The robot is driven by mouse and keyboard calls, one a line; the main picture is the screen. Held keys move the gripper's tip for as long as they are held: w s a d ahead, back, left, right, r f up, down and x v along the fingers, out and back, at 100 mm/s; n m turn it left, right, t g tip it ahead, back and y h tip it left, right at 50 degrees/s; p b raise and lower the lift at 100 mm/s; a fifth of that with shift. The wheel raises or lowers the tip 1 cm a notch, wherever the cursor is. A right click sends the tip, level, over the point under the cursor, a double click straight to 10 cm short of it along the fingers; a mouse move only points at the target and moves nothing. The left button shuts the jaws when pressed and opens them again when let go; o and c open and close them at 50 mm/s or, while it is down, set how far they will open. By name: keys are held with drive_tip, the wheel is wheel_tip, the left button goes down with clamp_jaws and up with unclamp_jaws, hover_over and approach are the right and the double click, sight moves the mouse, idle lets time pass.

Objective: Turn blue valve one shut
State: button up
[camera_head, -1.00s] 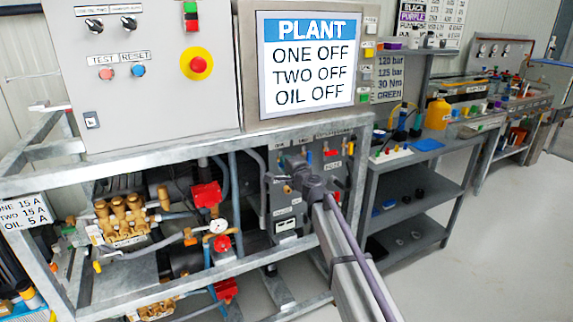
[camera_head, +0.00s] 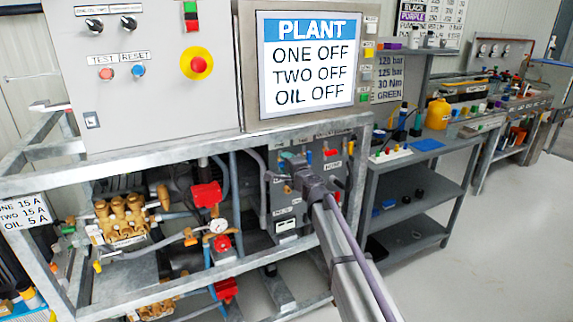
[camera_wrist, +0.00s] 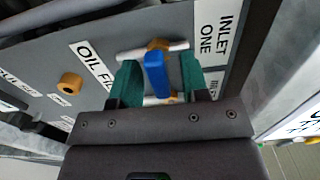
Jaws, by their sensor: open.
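The blue valve handle (camera_wrist: 157,75) shows in the wrist view, a short blue lever on a brass-coloured body, beside the INLET ONE label (camera_wrist: 215,35). My gripper (camera_wrist: 158,82) has its green fingers apart, one on each side of the blue lever. I see gaps between the fingers and the lever, so it is not clamped. In the head view my gripper (camera_head: 291,166) is at the grey valve panel (camera_head: 283,208), and it hides part of the panel. The handle cannot be clearly made out there.
An orange-brown knob (camera_wrist: 70,84) sits left of the lever, past the OIL FILL label (camera_wrist: 92,64). A galvanised frame post (camera_wrist: 285,70) stands close on the right. In the head view the frame's top rail (camera_head: 190,145) runs above the panel. The floor at right is clear.

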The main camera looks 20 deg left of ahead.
drive_tip(key=v, duration=1)
drive_tip(key=shift+s+d, duration=0.3)
